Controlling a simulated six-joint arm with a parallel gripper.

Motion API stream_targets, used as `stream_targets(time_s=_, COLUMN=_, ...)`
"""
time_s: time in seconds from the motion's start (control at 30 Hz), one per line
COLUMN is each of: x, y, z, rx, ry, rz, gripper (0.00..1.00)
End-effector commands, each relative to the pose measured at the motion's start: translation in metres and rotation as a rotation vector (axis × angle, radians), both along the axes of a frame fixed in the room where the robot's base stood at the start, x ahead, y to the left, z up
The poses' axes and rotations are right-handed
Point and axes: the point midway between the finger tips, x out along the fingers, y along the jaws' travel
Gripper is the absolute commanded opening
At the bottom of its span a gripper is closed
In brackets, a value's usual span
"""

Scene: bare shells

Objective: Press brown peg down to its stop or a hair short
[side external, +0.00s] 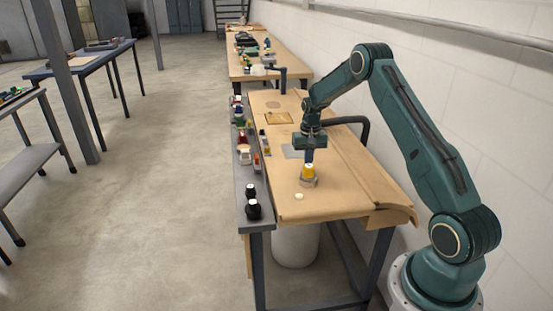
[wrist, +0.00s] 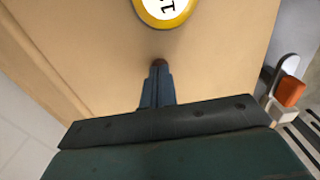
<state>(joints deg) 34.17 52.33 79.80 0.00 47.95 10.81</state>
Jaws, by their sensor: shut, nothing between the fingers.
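My gripper (side external: 309,158) points straight down over the workbench, its fingers closed together. In the wrist view the fingertips (wrist: 158,68) are together with nothing between them. A small brown spot, probably the top of the brown peg (wrist: 159,62), shows right at the fingertips; the rest of it is hidden by the fingers. I cannot tell whether they touch. A yellow round piece (wrist: 165,10) with a white numbered label lies just beyond the fingertips. In the side view this yellow piece (side external: 308,171) stands on a grey base, close in front of my fingers. I cannot make out the peg there.
The tan bench top (side external: 330,200) is mostly clear around the gripper. A small pale disc (side external: 299,196) lies nearer the front edge. A grey strip (side external: 255,180) along the left side holds several small items, including black knobs (side external: 252,209). A wall runs along the right.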

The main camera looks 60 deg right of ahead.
Motion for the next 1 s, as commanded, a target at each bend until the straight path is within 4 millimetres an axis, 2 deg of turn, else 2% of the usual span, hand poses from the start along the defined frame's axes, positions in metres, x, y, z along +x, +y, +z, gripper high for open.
stream_targets(time_s=1.0, x=0.0, y=0.0, z=0.058, rx=-0.001, ry=-0.001, rz=0.0, gripper=0.0)
